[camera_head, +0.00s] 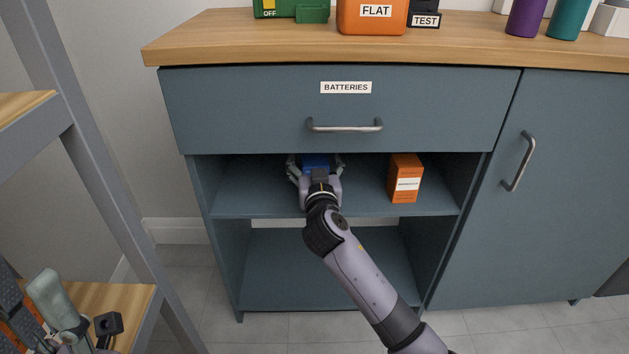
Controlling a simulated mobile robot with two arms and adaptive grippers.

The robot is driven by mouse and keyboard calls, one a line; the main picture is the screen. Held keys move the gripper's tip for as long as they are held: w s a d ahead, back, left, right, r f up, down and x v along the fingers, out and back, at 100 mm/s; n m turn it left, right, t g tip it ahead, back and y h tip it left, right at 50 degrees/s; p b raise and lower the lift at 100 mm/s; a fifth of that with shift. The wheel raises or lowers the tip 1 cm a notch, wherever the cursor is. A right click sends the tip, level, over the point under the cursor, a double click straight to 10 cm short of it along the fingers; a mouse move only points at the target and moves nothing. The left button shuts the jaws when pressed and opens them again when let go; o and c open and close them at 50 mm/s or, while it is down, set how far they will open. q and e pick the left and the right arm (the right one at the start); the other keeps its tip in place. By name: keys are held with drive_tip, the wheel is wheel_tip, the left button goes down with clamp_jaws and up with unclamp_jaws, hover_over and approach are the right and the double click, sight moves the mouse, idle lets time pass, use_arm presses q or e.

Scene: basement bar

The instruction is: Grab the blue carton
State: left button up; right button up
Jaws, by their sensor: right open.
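The blue carton (316,161) stands on the upper open shelf under the drawer, left of centre. Only its upper part shows; my right gripper hides the rest. My right gripper (315,165) reaches into the shelf space from the front. Its fingers are spread, one on each side of the carton, and are open. I cannot tell whether the fingers touch the carton. My left gripper is not in the picture.
An orange carton (405,179) stands to the right on the same shelf (245,200). The closed drawer (240,110) labelled BATTERIES, with a bar handle (345,127), is just above. The lower shelf (290,285) looks empty. A metal rack (90,175) stands at left.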

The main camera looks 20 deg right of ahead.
drive_tip(key=c, duration=1.2)
drive_tip(key=shift+r, duration=0.1)
drive_tip(key=shift+c, duration=0.2)
